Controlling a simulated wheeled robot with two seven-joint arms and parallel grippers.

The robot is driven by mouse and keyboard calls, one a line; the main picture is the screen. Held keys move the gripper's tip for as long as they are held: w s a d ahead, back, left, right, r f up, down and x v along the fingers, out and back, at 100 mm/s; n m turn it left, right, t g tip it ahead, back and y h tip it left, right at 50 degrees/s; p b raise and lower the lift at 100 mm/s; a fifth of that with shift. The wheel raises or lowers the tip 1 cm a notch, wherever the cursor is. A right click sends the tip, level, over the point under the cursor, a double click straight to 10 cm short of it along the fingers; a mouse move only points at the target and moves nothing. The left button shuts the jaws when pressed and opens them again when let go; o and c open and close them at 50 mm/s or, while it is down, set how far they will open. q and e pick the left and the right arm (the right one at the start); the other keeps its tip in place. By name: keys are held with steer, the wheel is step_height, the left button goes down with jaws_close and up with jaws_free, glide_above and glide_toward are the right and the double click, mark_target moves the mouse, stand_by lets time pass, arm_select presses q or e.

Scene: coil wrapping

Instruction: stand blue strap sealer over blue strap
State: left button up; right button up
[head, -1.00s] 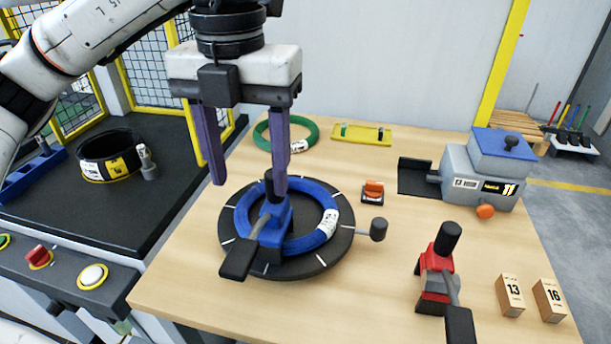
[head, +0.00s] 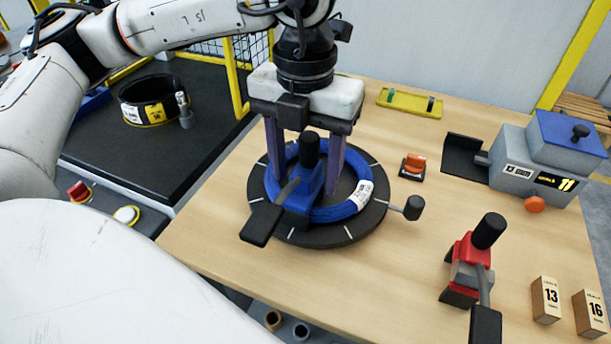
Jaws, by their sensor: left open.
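The blue strap sealer (head: 304,188), with a black knob on top and a black lever, stands upright over the near left part of the blue coil (head: 345,208). The coil lies flat on a black round turntable (head: 340,236). A blue strap cannot be told apart from the coil; the sealer hides that stretch. My left gripper (head: 305,172) is open and points down, with one purple finger on each side of the sealer's upper part, seemingly behind it. I cannot tell whether the fingers touch it. My right gripper is not in view.
A red sealer (head: 466,262) stands front right, near blocks marked 13 (head: 546,299) and 16 (head: 590,313). A grey machine (head: 530,160) is at right, an orange-topped device (head: 413,166) mid-table, a yellow tray (head: 410,101) behind. A black coil (head: 150,101) lies on the left bench.

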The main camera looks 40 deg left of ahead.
mark_target(301, 175)
arm_select(q)
steer(key=shift+f, duration=0.15)
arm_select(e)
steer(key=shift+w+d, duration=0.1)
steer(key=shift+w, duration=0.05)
arm_select(q)
jaws_close()
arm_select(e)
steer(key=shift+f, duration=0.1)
